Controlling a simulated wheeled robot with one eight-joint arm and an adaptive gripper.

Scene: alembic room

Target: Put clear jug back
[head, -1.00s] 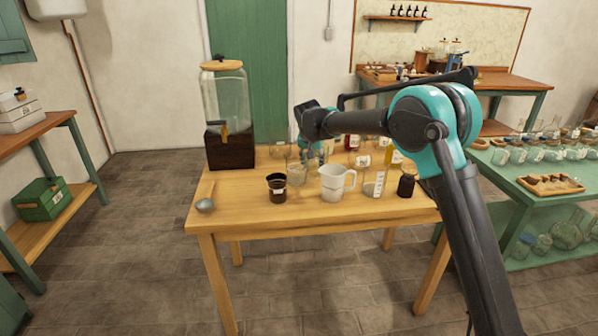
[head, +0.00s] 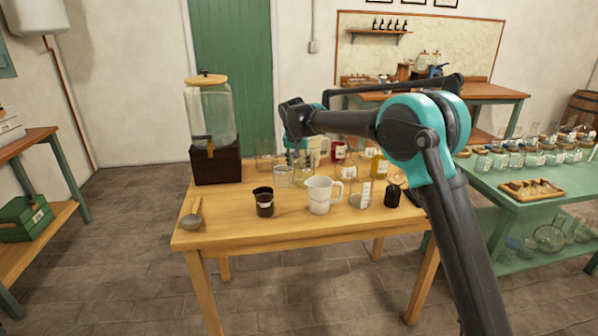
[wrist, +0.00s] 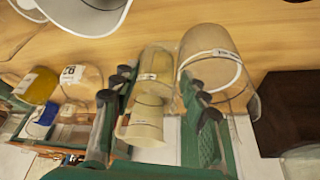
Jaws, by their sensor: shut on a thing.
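The clear jug (head: 304,174), a see-through vessel with a yellowish tint, is under my gripper (head: 301,153) among the glassware at the middle of the table. In the wrist view the clear jug (wrist: 156,62) shows between the two fingers of my gripper (wrist: 155,105), which is shut on it. Its small label faces the camera. I cannot tell whether its base touches the wood. A beige jug (wrist: 143,122) stands just beyond it. My wrist and fingers hide part of the clear jug in the head view.
The wooden table (head: 235,222) is crowded. A clear beaker (head: 283,176) stands close left, a white mug (head: 319,195) and dark cup (head: 264,203) in front. A dispenser (head: 212,130) stands at back left. The front left of the table has free room.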

